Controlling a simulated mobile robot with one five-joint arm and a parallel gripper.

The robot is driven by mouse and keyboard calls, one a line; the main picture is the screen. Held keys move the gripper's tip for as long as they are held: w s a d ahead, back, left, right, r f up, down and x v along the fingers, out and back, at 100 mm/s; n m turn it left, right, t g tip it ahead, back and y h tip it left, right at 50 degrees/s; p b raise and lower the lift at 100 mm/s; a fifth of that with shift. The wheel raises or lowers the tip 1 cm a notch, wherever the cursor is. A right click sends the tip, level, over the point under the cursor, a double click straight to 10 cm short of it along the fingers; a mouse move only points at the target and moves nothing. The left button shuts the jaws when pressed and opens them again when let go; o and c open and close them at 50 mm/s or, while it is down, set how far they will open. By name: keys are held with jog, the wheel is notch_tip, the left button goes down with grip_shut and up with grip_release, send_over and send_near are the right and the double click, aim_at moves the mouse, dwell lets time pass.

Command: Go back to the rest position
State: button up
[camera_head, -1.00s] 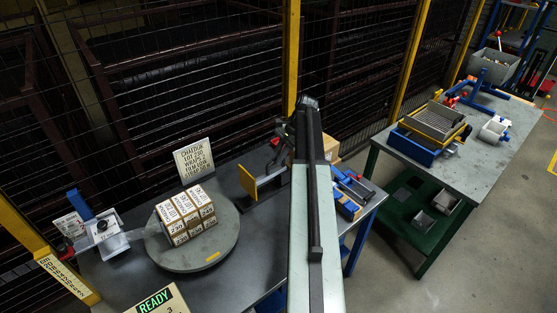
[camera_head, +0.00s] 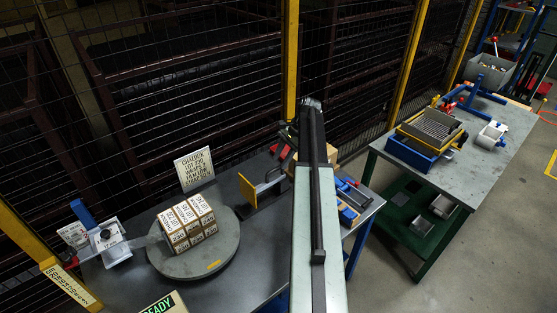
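My arm (camera_head: 318,220) rises from the bottom edge and reaches its highest point near the fence post. Dark parts (camera_head: 289,134) beside its far end may belong to my gripper, but the arm hides most of that area. I cannot see two fingertips or tell whether anything is held. A stack of labelled cartons (camera_head: 189,222) sits on the round grey turntable (camera_head: 229,253) at the left, apart from my arm.
The dark bench (camera_head: 262,235) also carries a sign (camera_head: 194,168), a yellow plate (camera_head: 247,190), and a blue clamp-like device (camera_head: 350,198). A second bench (camera_head: 487,165) at right holds a blue-yellow tray (camera_head: 413,152). A mesh fence stands behind. Floor is clear at lower right.

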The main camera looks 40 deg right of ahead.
jog(key=p+v, duration=0.2)
jog(key=v, duration=0.2)
jog(key=shift+r, duration=0.15)
